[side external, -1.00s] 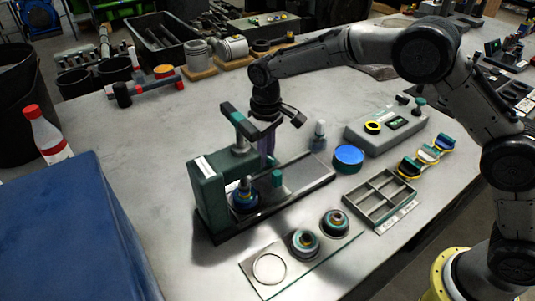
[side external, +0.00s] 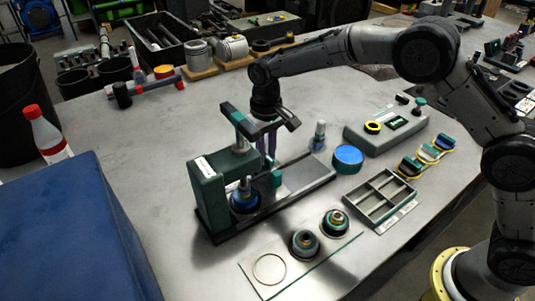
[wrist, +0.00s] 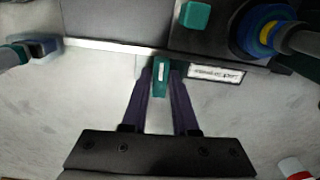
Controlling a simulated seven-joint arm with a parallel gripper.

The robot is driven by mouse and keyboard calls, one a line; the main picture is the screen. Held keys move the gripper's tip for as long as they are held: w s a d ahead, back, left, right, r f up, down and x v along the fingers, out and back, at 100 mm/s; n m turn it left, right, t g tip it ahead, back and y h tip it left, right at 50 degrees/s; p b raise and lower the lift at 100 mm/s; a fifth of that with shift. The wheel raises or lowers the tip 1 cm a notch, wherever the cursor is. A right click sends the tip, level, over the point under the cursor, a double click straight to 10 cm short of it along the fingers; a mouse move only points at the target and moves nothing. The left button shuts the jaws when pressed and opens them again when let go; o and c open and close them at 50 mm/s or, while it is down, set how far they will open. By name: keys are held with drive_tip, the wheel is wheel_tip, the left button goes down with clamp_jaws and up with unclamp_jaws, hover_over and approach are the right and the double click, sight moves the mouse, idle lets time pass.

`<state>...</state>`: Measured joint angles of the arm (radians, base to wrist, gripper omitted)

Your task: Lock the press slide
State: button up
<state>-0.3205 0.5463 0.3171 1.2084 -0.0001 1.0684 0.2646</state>
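The press (side external: 210,195) is a green frame with a dark handle, standing on a long black base. A blue-ringed part (side external: 244,198) sits under its ram, and it shows at the top right of the wrist view (wrist: 258,30). My gripper (wrist: 162,72) points down behind the press in the side view. Its purple fingers are drawn in closely around a small green lever (wrist: 160,78) at the base's edge, with no clear gap. A white label (wrist: 215,72) lies beside the lever; its text is hard to read. The side view hides the lever.
A plate with two ringed parts (side external: 304,242) lies in front of the press. A divided tray (side external: 380,196), a blue round part (side external: 348,157) and a control box (side external: 385,128) stand to the right. A blue box (side external: 70,230) is at the left.

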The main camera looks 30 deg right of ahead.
drive_tip(key=o, duration=0.4)
drive_tip(key=shift+r, duration=2.75)
wheel_tip(320, 180, up, 4)
drive_tip(key=shift+f, duration=0.1)
